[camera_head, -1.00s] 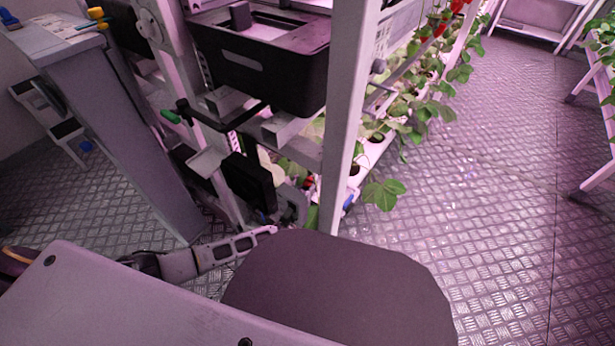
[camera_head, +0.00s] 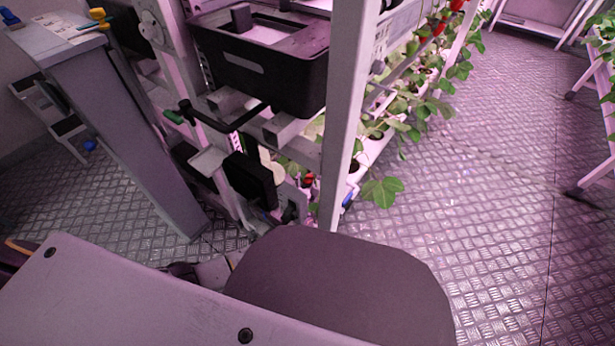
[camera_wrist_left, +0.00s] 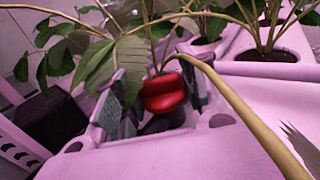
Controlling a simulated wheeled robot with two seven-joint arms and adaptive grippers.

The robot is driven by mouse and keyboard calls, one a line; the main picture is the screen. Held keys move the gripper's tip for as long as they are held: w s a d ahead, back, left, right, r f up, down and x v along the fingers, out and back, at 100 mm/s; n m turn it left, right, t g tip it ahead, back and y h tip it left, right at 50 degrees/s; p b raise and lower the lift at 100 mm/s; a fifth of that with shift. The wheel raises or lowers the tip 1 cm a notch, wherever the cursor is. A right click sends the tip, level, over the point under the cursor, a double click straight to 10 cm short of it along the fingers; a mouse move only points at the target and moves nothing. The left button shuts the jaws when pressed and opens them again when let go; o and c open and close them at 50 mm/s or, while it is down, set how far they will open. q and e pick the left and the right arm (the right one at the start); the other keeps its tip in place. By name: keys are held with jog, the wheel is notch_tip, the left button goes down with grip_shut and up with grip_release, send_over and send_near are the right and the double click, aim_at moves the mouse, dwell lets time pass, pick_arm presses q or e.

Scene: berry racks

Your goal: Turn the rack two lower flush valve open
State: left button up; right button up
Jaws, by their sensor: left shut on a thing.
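A rounded red valve handle (camera_wrist_left: 164,94) with a dark part under it is in the middle of the left wrist view. My left gripper (camera_wrist_left: 153,100) has a finger on each side of it and is shut on it. Leaves and stems hang in front and hide part of the handle and fingers. In the head view a small red spot (camera_head: 309,179) shows low on the rack; I cannot tell if it is the same handle. My right gripper is not in view.
A white rack post (camera_head: 345,120) stands beside a black bin (camera_head: 265,65) and a dark box (camera_head: 250,180). A grey cabinet (camera_head: 120,125) leans in view at the left. Leafy plants (camera_head: 382,190) overhang the rack's right side. The patterned floor (camera_head: 480,210) to the right is clear.

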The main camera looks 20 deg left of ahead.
aim_at(307, 175)
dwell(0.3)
pick_arm(q)
jog(key=o, duration=1)
jog(key=shift+c, duration=0.2)
jog(key=shift+r, duration=5)
